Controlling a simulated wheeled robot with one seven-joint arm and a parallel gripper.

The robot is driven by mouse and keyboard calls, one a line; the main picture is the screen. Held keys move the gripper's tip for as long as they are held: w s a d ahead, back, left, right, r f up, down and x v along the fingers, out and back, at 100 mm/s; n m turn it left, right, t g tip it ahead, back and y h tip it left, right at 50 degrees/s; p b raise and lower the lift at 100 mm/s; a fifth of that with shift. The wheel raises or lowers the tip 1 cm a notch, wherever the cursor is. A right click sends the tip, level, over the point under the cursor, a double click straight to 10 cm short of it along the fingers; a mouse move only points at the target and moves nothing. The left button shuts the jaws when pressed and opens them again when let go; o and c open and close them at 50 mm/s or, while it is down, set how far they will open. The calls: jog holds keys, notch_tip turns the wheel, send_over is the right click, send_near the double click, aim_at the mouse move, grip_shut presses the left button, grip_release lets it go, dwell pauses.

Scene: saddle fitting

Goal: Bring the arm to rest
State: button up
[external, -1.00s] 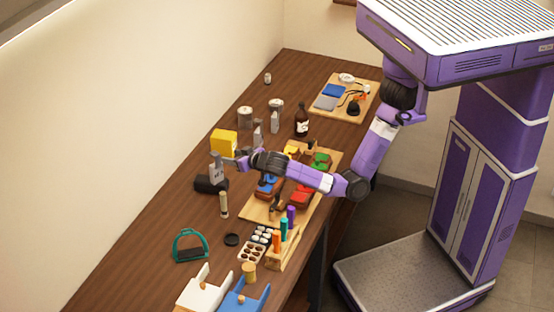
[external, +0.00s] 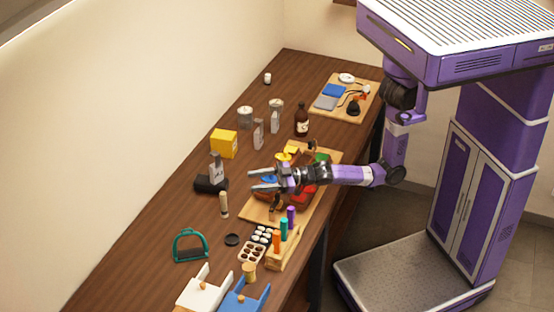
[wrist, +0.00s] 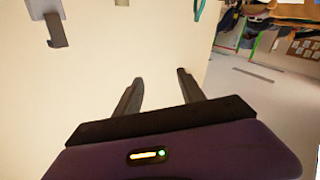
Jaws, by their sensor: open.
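My gripper (external: 262,181) is open and empty. In the external view it is held above the wooden board (external: 256,212) with the coloured saddle pieces, its fingers pointing left toward the wall. My purple forearm reaches in from the right over the board and hides part of the pieces. In the wrist view the two dark fingers of my gripper (wrist: 160,92) stand apart with nothing between them. A grey metal piece (external: 216,170) on a black base (external: 208,185) stands left of the fingers, apart from them.
A yellow box (external: 224,143), a brown bottle (external: 301,122) and grey stands (external: 258,135) are behind the gripper. A green stirrup (external: 190,245), an egg-carton-like tray (external: 251,252) and a rack of coloured handles (external: 283,250) are in front. Bare table lies along the wall.

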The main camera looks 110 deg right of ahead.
jog(key=s+a+f+g+y, duration=0.1)
jog(key=s+f, duration=0.1)
jog(key=s, duration=1)
jog(key=s+a+f+m+g+y, duration=0.1)
jog(key=s+f, duration=0.2)
jog(key=s, duration=1)
jog(key=s+a+f+g+y, duration=0.1)
jog(key=s+f, duration=0.1)
jog(key=s, duration=1.1)
jog(key=shift+s+a+f+g, duration=0.2)
jog(key=shift+s+g, duration=0.05)
jog(key=shift+g, duration=0.05)
